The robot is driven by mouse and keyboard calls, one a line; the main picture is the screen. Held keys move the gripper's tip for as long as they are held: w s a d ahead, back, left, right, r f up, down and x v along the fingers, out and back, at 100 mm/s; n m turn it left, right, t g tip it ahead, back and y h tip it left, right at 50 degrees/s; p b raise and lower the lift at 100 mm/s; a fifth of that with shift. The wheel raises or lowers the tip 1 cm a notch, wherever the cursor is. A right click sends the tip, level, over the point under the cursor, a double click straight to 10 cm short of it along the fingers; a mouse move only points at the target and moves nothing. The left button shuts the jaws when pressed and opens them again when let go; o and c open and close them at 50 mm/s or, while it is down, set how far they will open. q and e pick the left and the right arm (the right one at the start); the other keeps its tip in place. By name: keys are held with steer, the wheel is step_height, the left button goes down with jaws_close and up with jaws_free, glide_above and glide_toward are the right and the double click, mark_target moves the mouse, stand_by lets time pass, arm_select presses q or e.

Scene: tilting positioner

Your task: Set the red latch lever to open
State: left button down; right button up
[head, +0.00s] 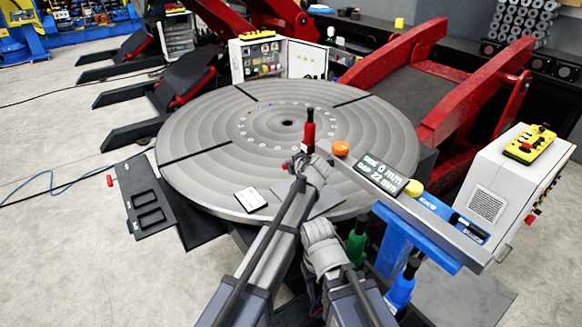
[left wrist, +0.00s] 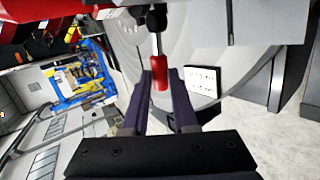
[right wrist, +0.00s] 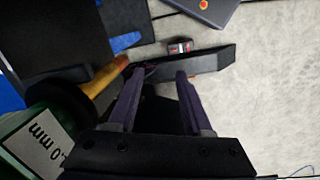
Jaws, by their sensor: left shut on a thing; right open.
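The red latch lever (left wrist: 160,78) shows in the left wrist view as a red grip on a bright metal shaft, which runs up to a black ball. My left gripper (left wrist: 160,71) is shut on the red grip, one finger on each side. In the head view my left wrist is at the near edge of the round grey turntable (head: 205,150) and hides much of the lever. My right gripper (right wrist: 160,72) is open and empty in the right wrist view, above a dark bar and the floor. In the head view its fingers are hidden by my wrist.
A red, black-topped piece (head: 309,132) stands just beyond my left wrist. A gap display (head: 383,175), an orange knob (head: 340,148) and a yellow knob (head: 413,187) lie to its right. A green piece (right wrist: 38,140) is close beside my right gripper. A white card (head: 250,199) lies left.

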arm_select(q)
steer(key=c, duration=0.7)
jaws_free()
step_height(320, 180, up, 10)
steer(key=p, duration=1)
